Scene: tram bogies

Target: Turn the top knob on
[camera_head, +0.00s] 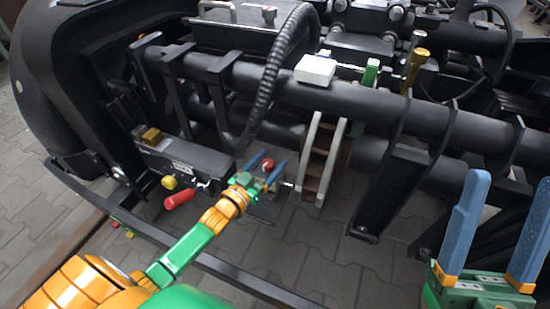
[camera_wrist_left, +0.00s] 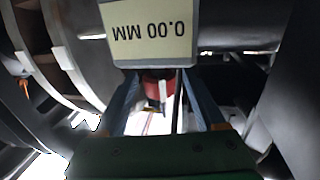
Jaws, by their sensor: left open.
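A red knob (camera_head: 267,164) sits on a small device under the dark pipes, near the middle of the head view. In the left wrist view the red knob (camera_wrist_left: 157,86) has a pale pointer-like part and lies just below an upside-down display (camera_wrist_left: 150,32) reading 0.00 MM. My left gripper (camera_head: 265,170) is open, with one blue finger on each side of the red knob. I cannot tell whether the fingers touch it. My right gripper (camera_head: 513,182) is open and empty at the lower right, well away from the knob.
A red handle (camera_head: 180,199) and a yellow knob (camera_head: 169,182) are on a dark unit to the left. A ribbed black hose (camera_head: 268,90) hangs behind the left gripper. A white box (camera_head: 315,69) sits on the upper pipe. A dark rail (camera_head: 235,279) crosses in front, above paving.

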